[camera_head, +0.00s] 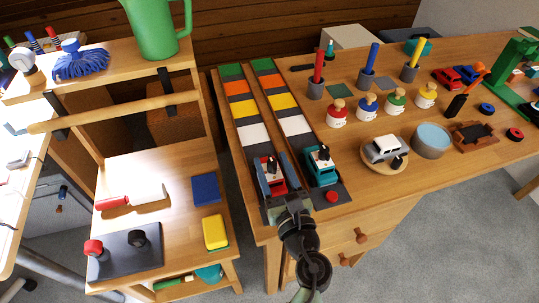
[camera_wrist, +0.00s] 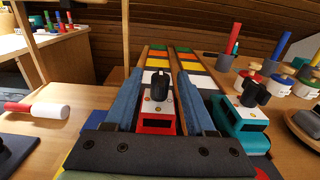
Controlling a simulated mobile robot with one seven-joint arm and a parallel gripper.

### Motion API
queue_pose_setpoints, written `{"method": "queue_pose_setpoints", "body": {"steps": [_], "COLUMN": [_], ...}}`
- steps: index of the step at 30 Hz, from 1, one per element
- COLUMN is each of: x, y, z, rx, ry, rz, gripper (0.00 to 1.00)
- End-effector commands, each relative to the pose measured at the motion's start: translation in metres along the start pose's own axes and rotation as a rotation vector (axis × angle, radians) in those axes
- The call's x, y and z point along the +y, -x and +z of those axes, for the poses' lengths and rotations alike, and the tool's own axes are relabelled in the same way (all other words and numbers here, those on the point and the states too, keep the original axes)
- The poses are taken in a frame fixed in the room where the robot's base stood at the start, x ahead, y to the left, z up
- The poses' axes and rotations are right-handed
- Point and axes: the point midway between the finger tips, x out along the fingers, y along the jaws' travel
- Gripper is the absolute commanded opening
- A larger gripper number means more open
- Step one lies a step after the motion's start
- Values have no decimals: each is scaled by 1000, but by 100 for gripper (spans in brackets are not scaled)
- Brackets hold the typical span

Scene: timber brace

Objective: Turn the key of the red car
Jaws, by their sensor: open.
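The red car (camera_head: 271,178) stands at the near end of the left colour-striped lane on the wooden table. In the wrist view the red car (camera_wrist: 156,123) has a white top with a dark key (camera_wrist: 160,84) standing upright on it. My gripper (camera_head: 276,176) is open, and its two blue fingers are on either side of the red car. In the wrist view my gripper (camera_wrist: 160,100) has the key between its fingers, with a gap on each side. Whether the fingers touch the car's sides I cannot tell. The car's near end is partly hidden by my gripper.
A teal car (camera_head: 321,167) with its own dark key stands close on the right in the neighbouring lane. A red button (camera_head: 332,196) lies near it. A white car (camera_head: 384,149) on a round board stands further right. The lanes beyond both cars are clear.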

Motion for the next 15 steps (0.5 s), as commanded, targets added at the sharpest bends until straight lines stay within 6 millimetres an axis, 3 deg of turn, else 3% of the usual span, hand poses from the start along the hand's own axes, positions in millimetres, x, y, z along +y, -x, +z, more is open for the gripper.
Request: {"method": "queue_pose_setpoints", "body": {"steps": [6,15], "x": [0,0], "y": [-22,-26], "z": [0,0], "rx": [-1,-1], "ry": [-1,-2], "rz": [0,-1], "gripper": [55,55]}}
